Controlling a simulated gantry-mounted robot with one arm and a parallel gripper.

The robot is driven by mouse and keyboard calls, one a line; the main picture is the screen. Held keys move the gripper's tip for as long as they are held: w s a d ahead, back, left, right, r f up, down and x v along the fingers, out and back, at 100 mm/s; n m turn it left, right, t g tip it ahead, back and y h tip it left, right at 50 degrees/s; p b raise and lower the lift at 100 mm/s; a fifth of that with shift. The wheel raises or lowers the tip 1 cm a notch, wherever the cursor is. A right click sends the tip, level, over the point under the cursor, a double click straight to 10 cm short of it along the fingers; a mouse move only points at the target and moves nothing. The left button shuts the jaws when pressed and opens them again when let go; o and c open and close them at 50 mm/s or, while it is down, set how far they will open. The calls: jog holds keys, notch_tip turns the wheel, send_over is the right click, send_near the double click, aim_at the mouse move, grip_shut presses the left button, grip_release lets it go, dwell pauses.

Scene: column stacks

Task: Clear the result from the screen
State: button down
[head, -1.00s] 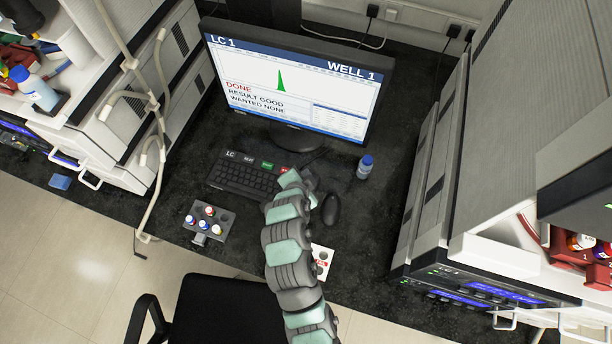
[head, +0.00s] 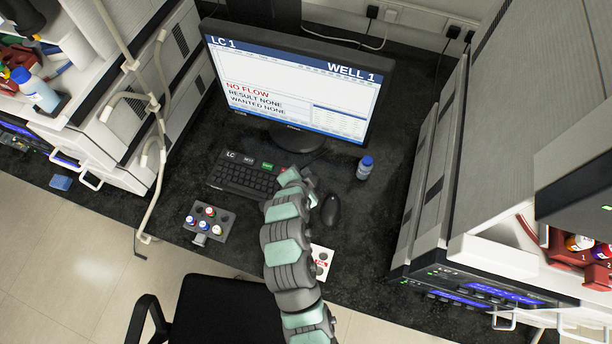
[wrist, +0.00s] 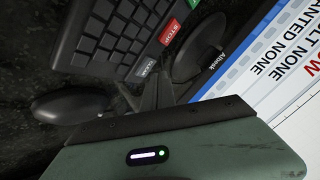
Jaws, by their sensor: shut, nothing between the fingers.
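The monitor (head: 290,85) reads LC 1, WELL 1, NO FLOW, RESULT NONE and WANTED NONE, with no peak on its plot. It also shows in the wrist view (wrist: 285,75). The keyboard (head: 238,178) stands in front of it, with a green key (head: 267,166). In the wrist view a red STOP key (wrist: 173,32) and a dark key marked in white (wrist: 146,68) sit at the keyboard's end. My gripper (wrist: 155,92) is shut and empty, its tips close to that dark key. I cannot tell whether they touch it.
A mouse (head: 331,208) lies right of my gripper. A blue-capped bottle (head: 365,167) stands beyond it. A vial rack (head: 209,223) is at the front left. White cabinets (head: 440,170) flank the black bench, and a chair (head: 215,312) is in front.

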jog(key=shift+r+p, duration=0.8)
jog(key=shift+r, duration=1.7)
